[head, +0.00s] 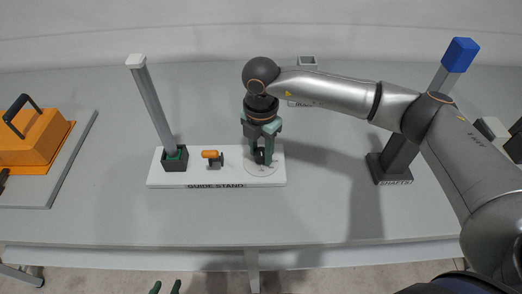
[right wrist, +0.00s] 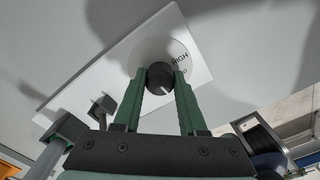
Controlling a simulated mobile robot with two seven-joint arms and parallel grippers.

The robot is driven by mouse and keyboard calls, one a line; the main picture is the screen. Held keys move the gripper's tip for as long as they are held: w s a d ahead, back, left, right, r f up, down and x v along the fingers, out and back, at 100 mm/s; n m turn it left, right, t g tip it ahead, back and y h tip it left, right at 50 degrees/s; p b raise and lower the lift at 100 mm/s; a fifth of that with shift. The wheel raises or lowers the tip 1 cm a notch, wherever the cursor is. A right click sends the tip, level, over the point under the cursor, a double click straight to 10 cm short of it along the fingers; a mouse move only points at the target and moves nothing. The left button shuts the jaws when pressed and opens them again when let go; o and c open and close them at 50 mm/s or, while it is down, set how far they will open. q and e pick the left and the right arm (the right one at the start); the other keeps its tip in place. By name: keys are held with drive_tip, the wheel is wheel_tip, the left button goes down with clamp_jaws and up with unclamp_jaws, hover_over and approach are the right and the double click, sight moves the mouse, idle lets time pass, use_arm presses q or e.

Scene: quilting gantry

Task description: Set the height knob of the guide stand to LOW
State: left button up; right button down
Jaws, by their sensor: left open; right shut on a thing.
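The guide stand (head: 215,178) is a white board on the table, labelled GUIDE STAND. Its black height knob (right wrist: 158,73) sits on a round pale dial (right wrist: 150,48) at the board's right end. The dial reads HIGH, with a second word partly hidden by a finger. A white line shows on the knob; which word it points at I cannot tell. My right gripper (right wrist: 161,82) is shut on the knob, one green finger each side; it also shows from above in the head view (head: 263,157). My left gripper (head: 166,288) is open and empty at the bottom edge, apart from the stand.
A grey post (head: 155,105) with a white cap leans from a dark socket (head: 175,163) on the board. An orange plunger (head: 210,154) sits mid-board. An orange case (head: 38,137) stands left, a blue-topped SHAFTS holder (head: 393,165) right. The front table strip is clear.

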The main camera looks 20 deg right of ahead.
sight(261, 151)
drive_tip(key=shift+m, duration=0.7)
drive_tip(key=shift+c, duration=2.3)
unclamp_jaws()
wheel_tip(261, 151, up, 13)
drive_tip(key=b, duration=0.1)
drive_tip(key=shift+f, duration=0.2)
drive_tip(key=shift+s+f, duration=0.1)
